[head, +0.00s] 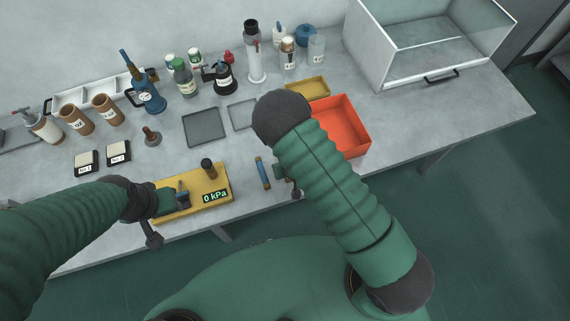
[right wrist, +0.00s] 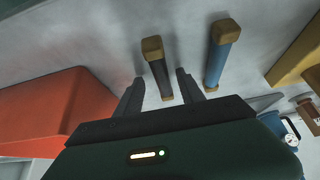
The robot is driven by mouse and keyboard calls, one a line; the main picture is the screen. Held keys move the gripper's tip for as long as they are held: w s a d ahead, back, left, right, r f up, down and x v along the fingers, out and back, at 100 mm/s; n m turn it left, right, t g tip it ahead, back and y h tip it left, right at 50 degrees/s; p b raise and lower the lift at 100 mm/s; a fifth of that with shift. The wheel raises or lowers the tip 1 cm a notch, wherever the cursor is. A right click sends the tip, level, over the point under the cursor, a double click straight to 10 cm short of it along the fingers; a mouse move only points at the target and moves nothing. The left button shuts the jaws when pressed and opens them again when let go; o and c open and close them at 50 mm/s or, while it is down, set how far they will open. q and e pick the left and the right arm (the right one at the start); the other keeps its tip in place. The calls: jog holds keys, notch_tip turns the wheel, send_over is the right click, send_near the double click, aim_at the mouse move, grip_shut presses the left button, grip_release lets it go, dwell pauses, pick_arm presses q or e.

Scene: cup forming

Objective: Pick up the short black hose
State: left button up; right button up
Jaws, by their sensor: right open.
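The short black hose (right wrist: 159,73) has brass-coloured ends and lies on the grey table in the right wrist view. My right gripper (right wrist: 160,87) is open, with one finger on each side of the hose's near part and gaps showing; I cannot tell its height above the hose. In the head view my right arm hides most of this spot. A blue hose (right wrist: 222,53) with similar ends lies just right of the right finger; it also shows in the head view (head: 262,172). My left gripper (head: 180,199) is over the yellow gauge block (head: 216,182); its jaws are unclear.
An orange bin (right wrist: 45,105) stands left of my right gripper in the wrist view; it also shows in the head view (head: 345,122). The gauge block (right wrist: 297,58) is at the wrist view's right. Bottles and a clear box (head: 430,45) stand farther back.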

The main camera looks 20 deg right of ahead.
jog(key=shift+w+a, duration=0.1)
jog(key=shift+a, duration=0.1)
jog(key=shift+c, duration=0.2)
jog(key=shift+a, duration=0.15)
jog(key=c, duration=0.5)
jog(key=shift+d, duration=0.2)
grip_shut()
